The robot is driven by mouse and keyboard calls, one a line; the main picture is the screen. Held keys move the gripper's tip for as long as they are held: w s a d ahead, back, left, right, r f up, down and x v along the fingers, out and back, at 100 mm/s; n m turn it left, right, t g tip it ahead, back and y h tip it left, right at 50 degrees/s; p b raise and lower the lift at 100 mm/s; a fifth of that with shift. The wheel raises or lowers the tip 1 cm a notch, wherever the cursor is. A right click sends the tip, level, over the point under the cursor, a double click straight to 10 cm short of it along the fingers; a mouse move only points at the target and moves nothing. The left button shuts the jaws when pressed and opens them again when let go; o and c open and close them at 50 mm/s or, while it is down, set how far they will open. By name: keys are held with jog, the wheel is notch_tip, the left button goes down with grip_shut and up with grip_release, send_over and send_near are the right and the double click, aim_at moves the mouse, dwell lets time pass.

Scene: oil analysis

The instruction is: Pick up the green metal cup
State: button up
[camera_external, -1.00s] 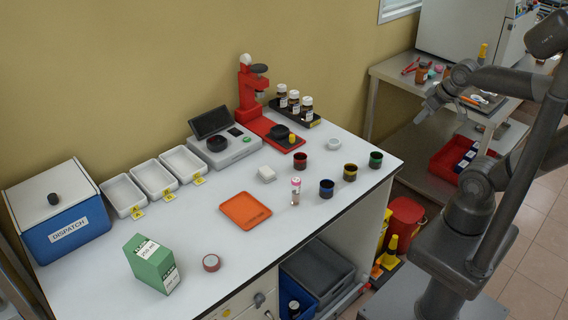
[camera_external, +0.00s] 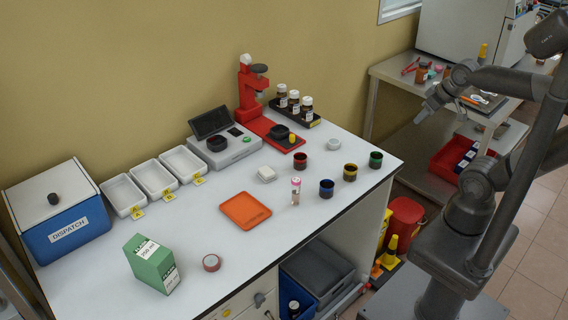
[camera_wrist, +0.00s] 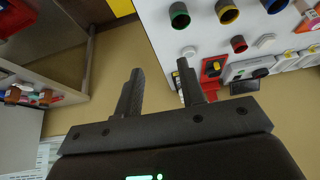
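The green metal cup (camera_external: 375,160) stands upright on the white bench near its right corner. It also shows near the top of the wrist view as a green-rimmed cup (camera_wrist: 179,14). My gripper (camera_wrist: 160,68) is open and empty, its two dark fingers apart. In the external view my gripper (camera_external: 427,107) is to the right of the bench, up and away from the cup, touching nothing.
A yellow cup (camera_external: 350,172), a blue cup (camera_external: 326,188) and a red cup (camera_external: 300,160) stand left of the green one. A white round piece (camera_external: 333,144) lies behind. A sample vial (camera_external: 295,190) stands near the orange tray (camera_external: 245,211).

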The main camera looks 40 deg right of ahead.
jog(key=shift+o, duration=0.4)
jog(key=o, duration=0.6)
jog(key=m+g+y, duration=0.4)
jog(key=m+g, duration=0.3)
jog(key=m, duration=0.8)
send_over(374, 167)
jog(key=w+d, duration=0.2)
jog(key=d, duration=0.4)
notch_tip(374, 167, down, 12)
jog(key=x, duration=1)
jog(key=shift+a+f, duration=0.1)
jog(key=shift+a, duration=0.2)
